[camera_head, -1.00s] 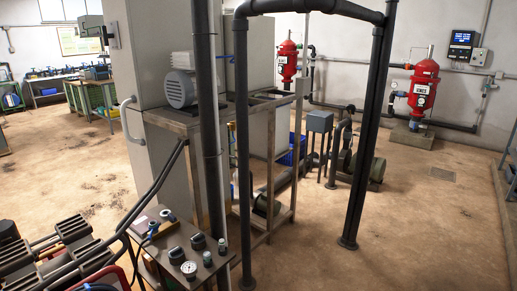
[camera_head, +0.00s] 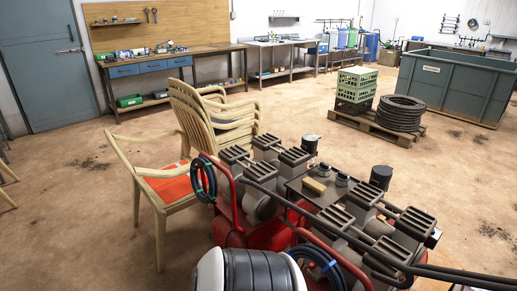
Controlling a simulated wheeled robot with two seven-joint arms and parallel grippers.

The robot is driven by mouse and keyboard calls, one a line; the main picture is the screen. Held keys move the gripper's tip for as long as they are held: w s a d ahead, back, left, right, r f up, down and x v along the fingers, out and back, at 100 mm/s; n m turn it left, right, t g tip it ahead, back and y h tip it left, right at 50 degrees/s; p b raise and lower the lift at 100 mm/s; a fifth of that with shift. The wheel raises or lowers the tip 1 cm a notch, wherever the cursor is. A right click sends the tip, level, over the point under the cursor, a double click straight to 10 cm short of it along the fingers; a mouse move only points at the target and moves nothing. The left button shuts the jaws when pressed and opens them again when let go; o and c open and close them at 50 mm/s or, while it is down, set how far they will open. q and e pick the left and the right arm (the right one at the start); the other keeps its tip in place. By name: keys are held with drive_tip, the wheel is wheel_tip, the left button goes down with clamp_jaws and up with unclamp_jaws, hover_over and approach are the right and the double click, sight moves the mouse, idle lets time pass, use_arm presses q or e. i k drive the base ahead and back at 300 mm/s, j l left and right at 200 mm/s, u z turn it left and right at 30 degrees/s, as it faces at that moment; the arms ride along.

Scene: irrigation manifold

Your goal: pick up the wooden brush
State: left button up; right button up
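A small tan, wood-coloured block (camera_head: 314,185) lies on top of the dark machine in the middle of the head view. It may be the wooden brush, but it is too small to make out bristles. Neither of my grippers is in view.
The machine has a red frame (camera_head: 229,190), dark finned blocks and hoses. A wooden chair with an orange seat (camera_head: 172,187) and stacked chairs (camera_head: 197,110) stand left of it. A pallet (camera_head: 376,127) carries green crates (camera_head: 355,85) and coiled black pipe (camera_head: 400,112). Open floor lies between.

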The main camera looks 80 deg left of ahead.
sight(315, 186)
drive_tip(key=u, duration=2.7)
